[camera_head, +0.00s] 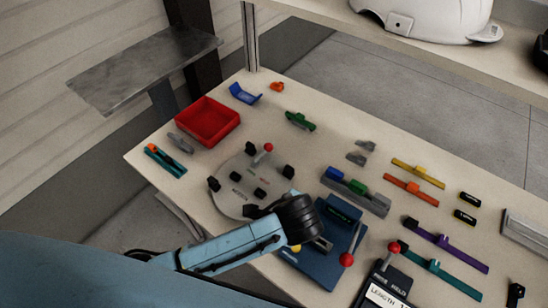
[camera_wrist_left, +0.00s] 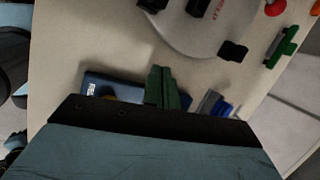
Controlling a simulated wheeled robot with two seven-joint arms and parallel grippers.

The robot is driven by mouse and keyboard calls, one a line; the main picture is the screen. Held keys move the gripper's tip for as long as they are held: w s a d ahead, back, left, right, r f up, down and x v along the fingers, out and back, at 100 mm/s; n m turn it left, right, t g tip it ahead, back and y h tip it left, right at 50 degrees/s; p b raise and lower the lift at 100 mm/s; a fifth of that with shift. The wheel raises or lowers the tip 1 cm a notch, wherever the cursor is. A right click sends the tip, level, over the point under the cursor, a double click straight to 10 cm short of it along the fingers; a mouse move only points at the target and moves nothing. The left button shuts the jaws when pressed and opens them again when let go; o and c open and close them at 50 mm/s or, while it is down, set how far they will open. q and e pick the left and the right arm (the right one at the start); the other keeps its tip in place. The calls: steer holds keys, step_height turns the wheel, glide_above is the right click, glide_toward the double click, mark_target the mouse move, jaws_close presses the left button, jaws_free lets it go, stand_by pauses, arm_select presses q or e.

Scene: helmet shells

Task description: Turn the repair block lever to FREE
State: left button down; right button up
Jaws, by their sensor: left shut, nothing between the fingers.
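The blue block (camera_head: 318,272) stands near the front middle of the table, with a dark display at its top end and a red-ball lever (camera_head: 346,260) at its right side. Which lever belongs to the repair block I cannot read for certain. My left gripper comes in from the left, its black wrist over the blue block's upper left part; its fingertips are hard to make out there. In the left wrist view the gripper (camera_wrist_left: 161,72) is shut and empty, with part of the blue block (camera_wrist_left: 112,85) behind it. My right gripper is not in view.
A round grey plate (camera_head: 232,180) with black knobs and a red-ball lever (camera_head: 268,147) lies left of the blue block. A black block (camera_head: 376,289) with another red-ball lever (camera_head: 393,247) stands to the right. A red tray (camera_head: 208,122) and several coloured rails lie around.

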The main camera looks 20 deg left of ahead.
mark_target(273, 165)
arm_select(q)
steer(key=w+m+y, duration=0.1)
steer(key=w+m, duration=0.1)
steer(key=w+r+m+t, duration=0.1)
steer(key=w+m+t+y, duration=0.1)
steer(key=w+m, duration=0.1)
steer(key=shift+w+a+r+m+y, duration=0.2)
steer(key=shift+w+a+m+y, duration=0.1)
steer(key=shift+w+a, duration=0.05)
steer(key=w+m, duration=0.1)
steer(key=w+a+r+m+t+y, duration=0.1)
steer(key=w, duration=0.1)
steer(key=w+a+r+m+t+y, duration=0.1)
steer(key=shift+w+a+m, duration=0.1)
steer(key=shift+w+m, duration=0.05)
steer(key=shift+m, duration=0.15)
steer(key=shift+w+a, duration=0.2)
steer(key=shift+w, duration=0.1)
steer(key=b+x, duration=0.2)
steer(key=x, duration=0.7)
steer(key=shift+w+a, duration=0.2)
steer(key=shift+w, duration=0.05)
steer(key=shift+a, duration=0.1)
